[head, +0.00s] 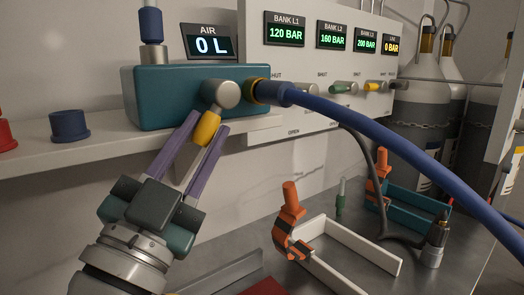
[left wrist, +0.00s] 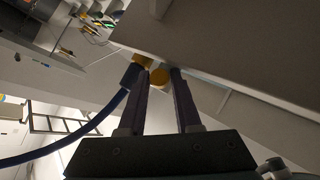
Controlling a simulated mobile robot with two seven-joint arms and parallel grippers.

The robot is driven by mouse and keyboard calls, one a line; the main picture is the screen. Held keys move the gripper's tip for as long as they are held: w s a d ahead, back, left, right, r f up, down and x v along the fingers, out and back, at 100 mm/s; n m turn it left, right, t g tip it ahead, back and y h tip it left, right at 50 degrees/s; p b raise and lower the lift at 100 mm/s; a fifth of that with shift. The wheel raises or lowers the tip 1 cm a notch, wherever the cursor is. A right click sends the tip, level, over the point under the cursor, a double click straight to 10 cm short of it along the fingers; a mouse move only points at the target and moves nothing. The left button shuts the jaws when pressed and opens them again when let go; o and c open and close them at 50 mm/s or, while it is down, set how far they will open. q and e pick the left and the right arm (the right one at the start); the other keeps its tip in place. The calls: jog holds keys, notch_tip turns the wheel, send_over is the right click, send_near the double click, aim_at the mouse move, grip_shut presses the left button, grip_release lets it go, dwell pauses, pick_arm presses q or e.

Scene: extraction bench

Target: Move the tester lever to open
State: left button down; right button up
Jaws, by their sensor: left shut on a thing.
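The tester (head: 160,100) is a teal box on the wall shelf, with a display above it reading AIR 0 L. Its lever (head: 208,128) has a yellow grip hanging down and slightly left from a grey round hub on the front face. My left gripper (head: 206,124) comes from below with its purple fingers on either side of the yellow grip, shut on it. In the left wrist view the yellow lever (left wrist: 159,76) shows between the fingertips (left wrist: 161,78). The fingers hide part of the grip. My right gripper is not in view.
A thick blue hose (head: 380,130) runs from the tester's right end across to the right. Orange-jawed white (head: 350,245) and teal (head: 415,205) frames stand on the bench below. A valve panel (head: 290,65) and grey cylinders (head: 420,110) are behind. A blue cap (head: 69,125) sits on the shelf.

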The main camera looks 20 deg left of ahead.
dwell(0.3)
pick_arm(q)
jog(key=c, duration=0.9)
grip_release()
jog(key=b+v, duration=0.2)
jog(key=v, duration=0.8)
jog(key=shift+o, duration=0.3)
